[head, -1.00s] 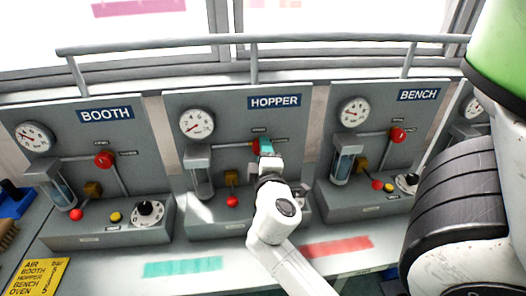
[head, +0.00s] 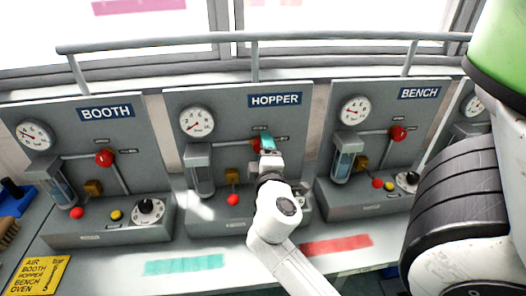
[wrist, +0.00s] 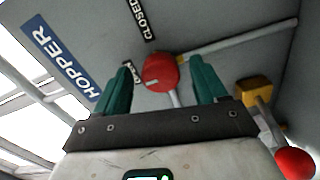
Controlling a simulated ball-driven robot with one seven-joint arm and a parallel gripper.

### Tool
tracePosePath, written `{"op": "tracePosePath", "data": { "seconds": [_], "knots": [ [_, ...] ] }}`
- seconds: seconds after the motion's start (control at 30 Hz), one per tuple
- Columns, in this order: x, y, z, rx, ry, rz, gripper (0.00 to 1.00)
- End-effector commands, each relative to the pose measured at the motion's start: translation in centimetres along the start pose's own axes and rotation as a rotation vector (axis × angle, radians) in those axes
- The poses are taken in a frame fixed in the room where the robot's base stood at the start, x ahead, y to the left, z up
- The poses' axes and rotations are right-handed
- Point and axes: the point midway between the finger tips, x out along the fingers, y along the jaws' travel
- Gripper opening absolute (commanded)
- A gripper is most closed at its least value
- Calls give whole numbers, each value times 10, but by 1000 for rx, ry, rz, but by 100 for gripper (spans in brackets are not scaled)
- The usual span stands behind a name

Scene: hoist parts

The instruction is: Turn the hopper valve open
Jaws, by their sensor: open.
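The hopper panel (head: 225,115) stands in the middle, marked HOPPER. Its valve, a red round knob (wrist: 160,72) with a pale mark, sits where pipes meet. In the wrist view my gripper (wrist: 165,73) is open, with one teal finger on each side of the knob. A gap shows on both sides, so the fingers are not closed on it. In the head view my gripper (head: 267,140) covers much of the knob (head: 256,147). A CLOSED label (wrist: 141,18) shows beside the knob; a second label is partly hidden by a finger.
A yellow block with a red-ended lever (wrist: 293,162) is near the gripper's right side. The booth panel (head: 70,130) and bench panel (head: 375,110) flank the hopper, with similar red knobs. A grey rail (head: 310,39) runs above. The counter in front is mostly clear.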

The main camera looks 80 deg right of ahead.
Motion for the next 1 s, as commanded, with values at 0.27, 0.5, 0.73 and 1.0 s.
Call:
{"op": "tracePosePath", "data": {
  "seconds": [0.27,0.5,0.73,1.0],
  "knots": [
    [-42,-4,0,-3,4,-1,72],
    [-85,-4,0,-2,2,-2,72],
    [-105,-2,0,0,2,-1,72],
    [-106,0,0,0,2,-1,72]
  ]
}}
